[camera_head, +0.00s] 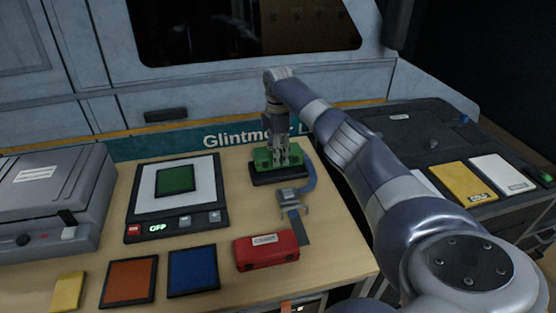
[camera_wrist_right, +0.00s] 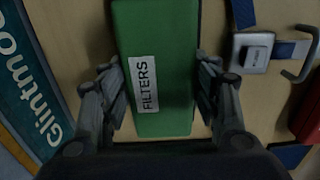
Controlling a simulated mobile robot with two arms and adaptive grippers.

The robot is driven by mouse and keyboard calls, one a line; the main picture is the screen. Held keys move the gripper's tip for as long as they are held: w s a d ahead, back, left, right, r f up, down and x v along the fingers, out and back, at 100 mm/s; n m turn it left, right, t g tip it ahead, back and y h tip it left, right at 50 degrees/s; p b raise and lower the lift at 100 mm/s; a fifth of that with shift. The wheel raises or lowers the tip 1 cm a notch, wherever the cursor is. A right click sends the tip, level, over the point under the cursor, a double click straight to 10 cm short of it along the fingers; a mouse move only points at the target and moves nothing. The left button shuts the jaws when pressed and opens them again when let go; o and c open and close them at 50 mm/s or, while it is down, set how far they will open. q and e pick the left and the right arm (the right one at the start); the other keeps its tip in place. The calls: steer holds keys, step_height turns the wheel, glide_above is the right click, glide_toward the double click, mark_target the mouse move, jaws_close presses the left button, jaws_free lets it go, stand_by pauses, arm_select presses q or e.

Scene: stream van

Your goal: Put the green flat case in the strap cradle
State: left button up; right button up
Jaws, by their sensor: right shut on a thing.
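The green flat case (camera_head: 264,157), labelled FILTERS, is between the fingers of my right gripper (camera_head: 279,160) near the back of the table. In the right wrist view the case (camera_wrist_right: 160,40) lies lengthwise between the two fingers (camera_wrist_right: 163,95), which are shut on it. A dark base (camera_head: 279,178) shows directly under the case; whether they touch is unclear. A blue strap (camera_head: 309,178) and a grey metal buckle (camera_head: 291,197) lie just in front of it, seemingly the strap cradle's parts. The buckle also shows in the wrist view (camera_wrist_right: 254,52). My left gripper is out of view.
A red case (camera_head: 266,250) lies near the table's front. A black-framed device (camera_head: 133,215) with a green square stands to the left, and a grey machine (camera_head: 45,205) beyond it. Orange (camera_head: 130,281) and blue (camera_head: 193,271) squares lie in front. A van wall is behind.

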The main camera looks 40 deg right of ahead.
step_height(320, 180, down, 3)
steer(key=shift+r, duration=0.1)
steer(key=shift+f, duration=0.3)
steer(key=o, duration=1.3)
steer(key=shift+f, duration=0.15)
steer(key=shift+r, duration=0.25)
step_height(320, 180, up, 12)
steer(key=shift+f, duration=0.1)
